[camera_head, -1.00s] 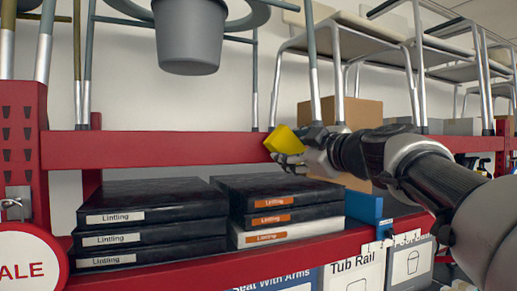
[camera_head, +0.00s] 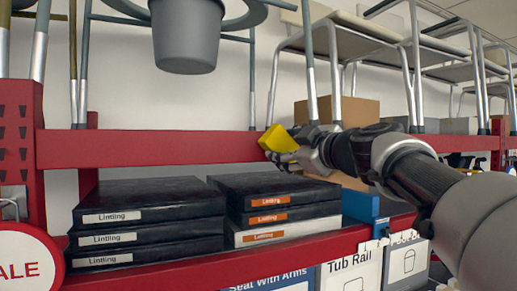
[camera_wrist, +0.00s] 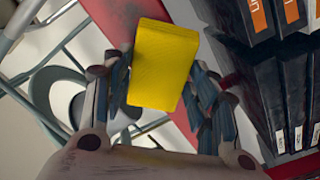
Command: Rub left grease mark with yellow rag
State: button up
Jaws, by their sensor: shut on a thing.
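A yellow rag (camera_head: 277,139), block-shaped, is held by my gripper (camera_head: 285,154) close to the red shelf beam (camera_head: 150,148). In the wrist view the rag (camera_wrist: 165,65) stands between the two fingers of my gripper (camera_wrist: 163,95), which are closed on its sides. The red beam (camera_wrist: 183,118) shows behind the rag there. Whether the rag touches the beam I cannot tell. No grease mark can be made out in either view; the rag and gripper cover part of the beam.
Chairs and a grey bucket (camera_head: 185,35) are above the beam. A cardboard box (camera_head: 355,112) stands behind my arm.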

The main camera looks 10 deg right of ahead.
jog(key=shift+w+a, duration=0.15)
jog(key=shift+w, duration=0.25)
jog(key=shift+w+d+f+b, duration=0.1)
jog(key=shift+w+d+b, duration=0.05)
jog(key=shift+d+b, duration=0.4)
jog(key=shift+w+d+b, duration=0.2)
jog(key=shift+d, duration=0.55)
jog(key=shift+w+d+b, duration=0.2)
jog(key=shift+d, duration=0.5)
jog(key=shift+w+d+b, duration=0.1)
jog(key=shift+w+d, duration=0.25)
jog(key=shift+d, duration=0.7)
jog(key=shift+w+d+b, duration=0.15)
jog(key=shift+w+d, duration=0.25)
jog(key=shift+d, duration=0.65)
jog(key=shift+w+d+b, duration=0.1)
jog(key=shift+w+d, duration=0.25)
jog(key=shift+d, duration=0.7)
jog(key=shift+a+b, duration=0.15)
jog(key=shift+b, duration=0.15)
